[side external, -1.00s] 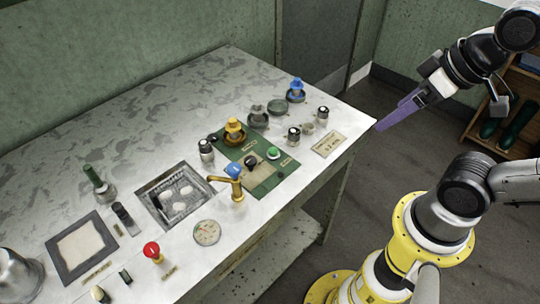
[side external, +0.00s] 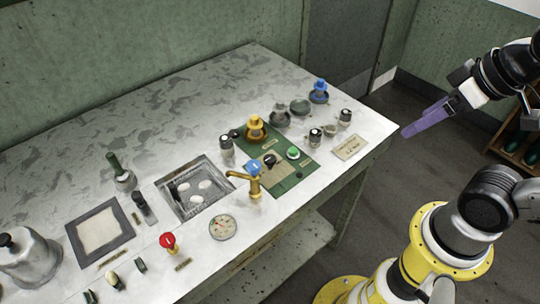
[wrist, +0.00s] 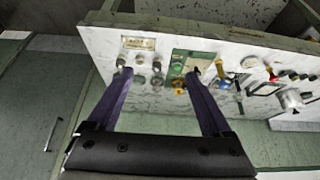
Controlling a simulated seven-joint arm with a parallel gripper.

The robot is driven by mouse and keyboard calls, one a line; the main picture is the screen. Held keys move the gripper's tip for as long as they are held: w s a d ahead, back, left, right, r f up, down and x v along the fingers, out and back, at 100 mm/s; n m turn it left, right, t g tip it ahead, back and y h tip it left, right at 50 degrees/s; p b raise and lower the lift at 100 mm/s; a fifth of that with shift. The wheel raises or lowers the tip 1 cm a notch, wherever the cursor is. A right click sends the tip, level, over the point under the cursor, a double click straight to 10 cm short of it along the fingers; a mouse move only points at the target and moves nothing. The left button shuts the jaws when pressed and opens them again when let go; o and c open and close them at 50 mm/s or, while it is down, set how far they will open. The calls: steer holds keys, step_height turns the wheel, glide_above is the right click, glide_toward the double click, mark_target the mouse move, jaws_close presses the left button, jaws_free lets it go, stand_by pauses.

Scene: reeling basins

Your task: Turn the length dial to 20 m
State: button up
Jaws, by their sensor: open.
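The green panel (side external: 291,178) lies on the table with a black knob (side external: 270,160) on a pale plate, apparently the length dial. Its scale and setting are too small to read. My gripper (side external: 407,132) hangs in the air beyond the table's right end, well apart from the panel. In the wrist view, my gripper (wrist: 157,75) has its two purple fingers spread wide with nothing between them. The green panel (wrist: 178,56) shows there by the right fingertip, which partly covers it.
A green button (side external: 293,153), a yellow pot (side external: 256,126) and a brass tap (side external: 254,187) with a blue top crowd around the knob. The back left tabletop is bare.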

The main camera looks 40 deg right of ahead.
steer(key=shift+s, duration=0.35)
steer(key=shift+c, duration=0.7)
steer(key=w+a+r+n+g, duration=0.2)
steer(key=w+r+n+g, duration=0.15)
steer(key=w+r, duration=0.8)
steer(key=n+g+h, duration=0.2)
steer(key=n+g, duration=0.2)
glide_above(269, 158)
steer(key=w+d, duration=0.2)
steer(key=w+a+x, duration=0.1)
steer(key=x, duration=0.6)
steer(key=w+a+f+n+g+h, duration=0.15)
steer(key=a+f, duration=0.45)
steer(key=f, duration=0.6)
steer(key=x, duration=1.2)
steer(key=shift+w+a+f, duration=0.1)
steer(key=shift+w+f, duration=0.2)
steer(key=shift+f, duration=0.25)
